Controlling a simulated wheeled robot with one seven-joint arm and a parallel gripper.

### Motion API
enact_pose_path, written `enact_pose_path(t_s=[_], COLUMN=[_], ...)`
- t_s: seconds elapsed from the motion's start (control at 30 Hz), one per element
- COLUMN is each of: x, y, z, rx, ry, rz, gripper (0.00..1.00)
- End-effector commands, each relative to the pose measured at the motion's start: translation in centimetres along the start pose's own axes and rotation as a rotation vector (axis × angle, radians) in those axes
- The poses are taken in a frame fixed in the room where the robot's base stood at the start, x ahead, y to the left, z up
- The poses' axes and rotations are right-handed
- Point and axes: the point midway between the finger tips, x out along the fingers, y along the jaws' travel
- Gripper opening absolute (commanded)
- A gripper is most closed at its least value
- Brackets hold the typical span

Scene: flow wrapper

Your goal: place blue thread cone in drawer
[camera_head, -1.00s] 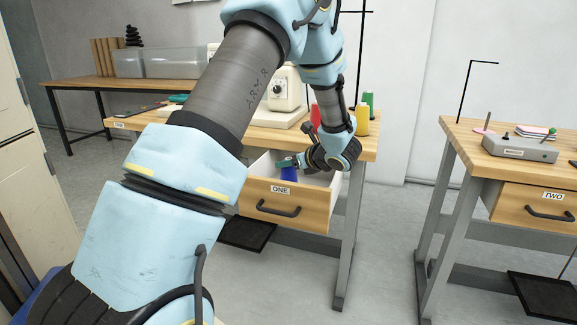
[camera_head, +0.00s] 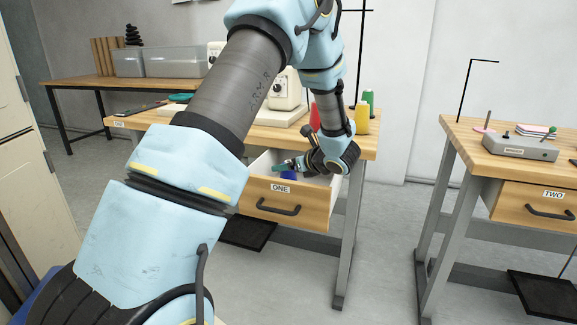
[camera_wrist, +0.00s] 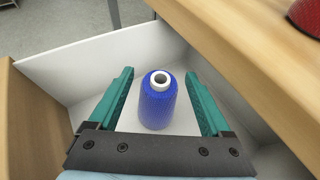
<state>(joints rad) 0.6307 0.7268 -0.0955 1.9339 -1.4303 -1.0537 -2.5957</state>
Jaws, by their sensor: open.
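The blue thread cone (camera_wrist: 158,103) stands upright on the white floor of the open drawer, with the white top of its core facing up. In the head view the cone (camera_head: 289,175) is mostly hidden by my gripper and the drawer front. The drawer labelled ONE (camera_head: 303,205) is pulled out of the sewing table. My gripper (camera_wrist: 160,85) is open, with one teal finger on each side of the cone and a visible gap on both sides. In the head view my gripper (camera_head: 280,167) is over the drawer opening.
Red (camera_head: 314,117), yellow (camera_head: 362,118) and green (camera_head: 369,98) cones stand on the tabletop by my wrist. A sewing machine (camera_head: 287,90) stands behind my arm. The drawer's white walls (camera_wrist: 85,70) surround the fingers. A second table with drawer TWO (camera_head: 535,205) is at right.

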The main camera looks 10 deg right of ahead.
Motion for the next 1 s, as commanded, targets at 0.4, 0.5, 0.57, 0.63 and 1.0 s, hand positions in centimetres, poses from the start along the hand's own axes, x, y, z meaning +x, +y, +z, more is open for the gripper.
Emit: enact_pose_path(t_s=[0.4,0.5,0.57,0.63,1.0], x=[-5.7,-7.8,-8.9,-10.0,-12.1], y=[-0.1,-0.1,-0.1,-0.1,0.0], z=[0.2,0.2,0.2,0.2,0.2], rx=[-0.001,0.000,0.000,0.000,0.000], ry=[-0.001,-0.001,0.000,-0.001,0.000], rz=[-0.004,-0.004,-0.004,-0.003,0.000], gripper=[0.82,0.82,0.82,0.82,0.82])
